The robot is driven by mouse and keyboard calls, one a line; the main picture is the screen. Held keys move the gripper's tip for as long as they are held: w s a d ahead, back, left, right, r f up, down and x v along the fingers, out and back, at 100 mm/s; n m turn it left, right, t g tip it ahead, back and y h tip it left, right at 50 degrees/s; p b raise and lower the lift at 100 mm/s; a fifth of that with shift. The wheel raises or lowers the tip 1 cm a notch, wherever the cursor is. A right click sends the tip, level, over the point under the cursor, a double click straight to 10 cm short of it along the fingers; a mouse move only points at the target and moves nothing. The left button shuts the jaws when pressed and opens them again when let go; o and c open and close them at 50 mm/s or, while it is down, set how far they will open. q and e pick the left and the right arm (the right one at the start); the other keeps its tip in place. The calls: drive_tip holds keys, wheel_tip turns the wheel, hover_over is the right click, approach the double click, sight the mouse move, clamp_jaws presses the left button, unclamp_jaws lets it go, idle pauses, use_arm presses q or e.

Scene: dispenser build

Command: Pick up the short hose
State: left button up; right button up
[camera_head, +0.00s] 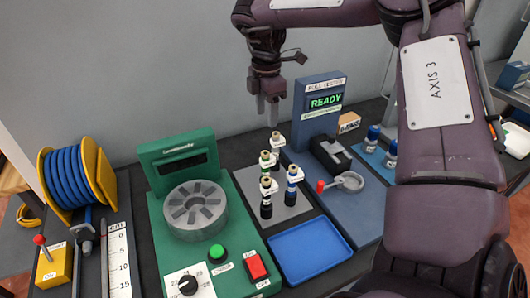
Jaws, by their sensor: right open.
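I cannot make out a separate short hose for certain. Blue hose (68,177) is wound on a yellow reel (103,172) at the left. A dark blue end piece (84,232) sits in front of the reel, beside the cm ruler (120,262); I cannot tell whether it is a hose end. My right gripper (267,108) is open and points down, empty, high at the top centre. It is behind the small dark fittings and left of the blue READY tester (322,88), far from the reel. My left gripper is not in view.
A green machine (183,150) with a grey slotted disc (195,210) stands centre left. Several upright dark fittings (266,198) stand on a grey plate. An empty blue tray (310,252) lies in front. A yellow switch box (54,265) is at lower left. My arm covers the right side.

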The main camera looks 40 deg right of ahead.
drive_tip(key=b, duration=0.8)
hover_over(267, 162)
drive_tip(key=w, duration=0.1)
drive_tip(key=f, duration=0.6)
drive_tip(key=d+f, duration=0.1)
drive_tip(key=f, duration=0.3)
drive_tip(key=shift+w, duration=0.2)
drive_tip(key=shift+s+f, duration=0.1)
drive_tip(key=shift+f, duration=0.5)
wheel_tip(267, 162, down, 7)
drive_tip(key=shift+r+p, duration=0.1)
drive_tip(key=shift+p, duration=0.55)
clamp_jaws()
drive_tip(key=shift+r, duration=0.1)
